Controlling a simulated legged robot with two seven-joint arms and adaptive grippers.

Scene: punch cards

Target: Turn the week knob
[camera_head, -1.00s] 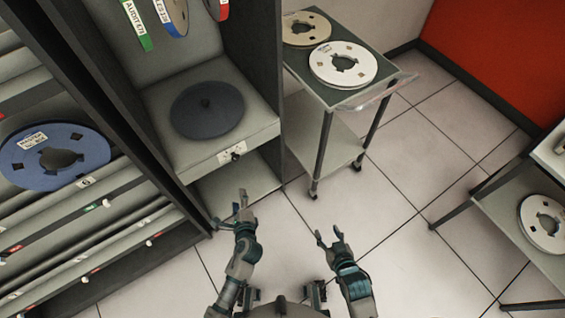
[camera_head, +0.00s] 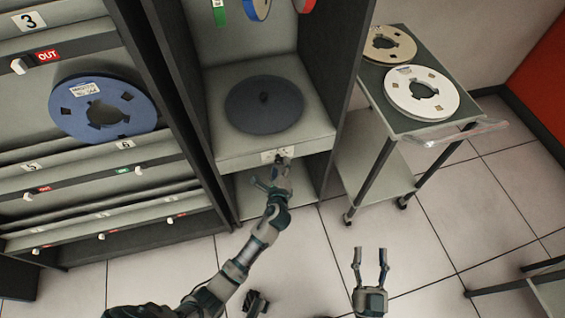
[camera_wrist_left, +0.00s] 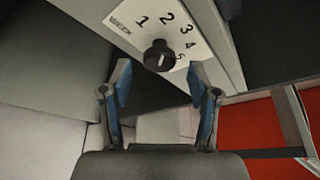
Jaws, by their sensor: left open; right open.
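The week knob (camera_wrist_left: 159,56) is a small black round knob on a white plate (camera_wrist_left: 185,25) marked WEEK, with the numbers 1 to 5 around it. In the left wrist view it sits just beyond and between the open fingers of my left gripper (camera_wrist_left: 160,85), and they do not appear to touch it. In the head view my left gripper (camera_head: 277,172) is at the plate (camera_head: 285,153) on the front edge of the shelf, and it hides most of the knob. My right gripper (camera_head: 370,262) is open and empty over the floor, away from the knob.
A dark round turntable (camera_head: 264,104) lies on the shelf above the knob. A blue reel (camera_head: 75,113) rests in the rack at left. A cart (camera_head: 405,122) with a white reel (camera_head: 421,92) and a tan reel (camera_head: 389,44) stands at right. The floor (camera_head: 440,225) in front is mostly clear.

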